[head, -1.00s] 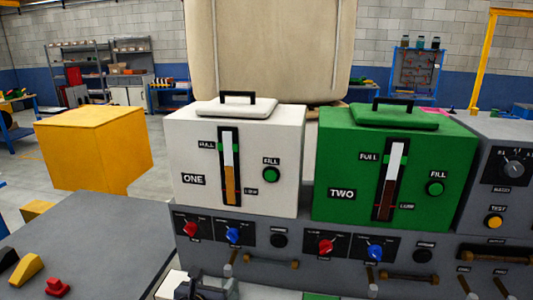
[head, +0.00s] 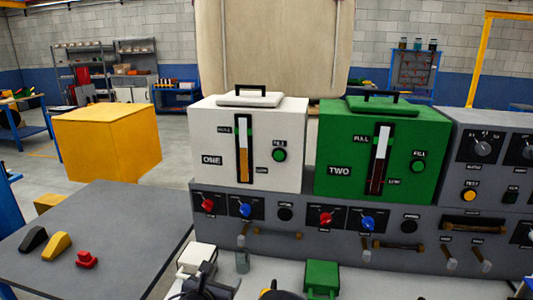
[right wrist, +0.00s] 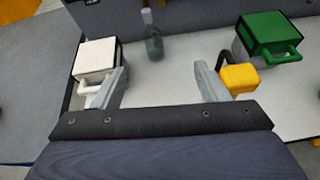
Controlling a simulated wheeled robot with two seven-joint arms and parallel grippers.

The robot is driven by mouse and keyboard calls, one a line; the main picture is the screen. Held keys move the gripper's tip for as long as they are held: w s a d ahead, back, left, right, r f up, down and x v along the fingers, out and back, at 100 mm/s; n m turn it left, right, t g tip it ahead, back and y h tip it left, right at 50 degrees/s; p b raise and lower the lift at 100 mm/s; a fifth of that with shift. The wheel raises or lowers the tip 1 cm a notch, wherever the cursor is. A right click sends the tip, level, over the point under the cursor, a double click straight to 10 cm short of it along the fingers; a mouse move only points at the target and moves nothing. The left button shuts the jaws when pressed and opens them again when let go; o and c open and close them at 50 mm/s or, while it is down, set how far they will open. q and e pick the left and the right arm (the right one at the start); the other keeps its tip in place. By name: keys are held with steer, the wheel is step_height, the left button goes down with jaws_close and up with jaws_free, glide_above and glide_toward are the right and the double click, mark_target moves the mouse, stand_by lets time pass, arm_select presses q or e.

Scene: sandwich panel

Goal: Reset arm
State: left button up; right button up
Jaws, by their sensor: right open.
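My right gripper (head: 222,286) shows at the bottom edge of the head view, partly cut off. In the right wrist view its two fingers (right wrist: 160,88) stand wide apart with nothing between them. The left finger is close to a white container with a handle (right wrist: 95,60). The right finger is close to a small yellow object (right wrist: 239,77). My left gripper is in neither view.
The grey panel (head: 300,208) carries a white box marked ONE (head: 215,140) and a green box marked TWO (head: 340,150). A small bottle (head: 242,259) and a green container (head: 322,276) stand on the counter. A grey table (head: 110,215) holds black, yellow and red pieces.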

steer(key=s+d+r+m+g+b, duration=0.1)
steer(key=s+d+m+g, duration=0.3)
steer(key=d+m, duration=0.75)
steer(key=s+d+r+m+g+b, duration=0.1)
steer(key=s+d+m+g, duration=0.4)
steer(key=d, duration=1.2)
arm_select(q)
steer(key=f, duration=0.1)
steer(key=f+b, duration=0.2)
steer(key=f, duration=0.1)
steer(key=shift+w, duration=0.25)
arm_select(e)
steer(key=s+d+m+t+y, duration=0.1)
steer(key=s+d+m+y, duration=0.1)
steer(key=s+m, duration=0.7)
steer(key=s+d+m+t+y, duration=0.1)
steer(key=s+m+y, duration=0.3)
steer(key=s+m, duration=0.5)
steer(key=shift+s+d+y, duration=0.4)
steer(key=shift+s+d, duration=0.05)
steer(key=shift+s, duration=0.55)
steer(key=shift+f, duration=0.1)
steer(key=shift+c, duration=0.2)
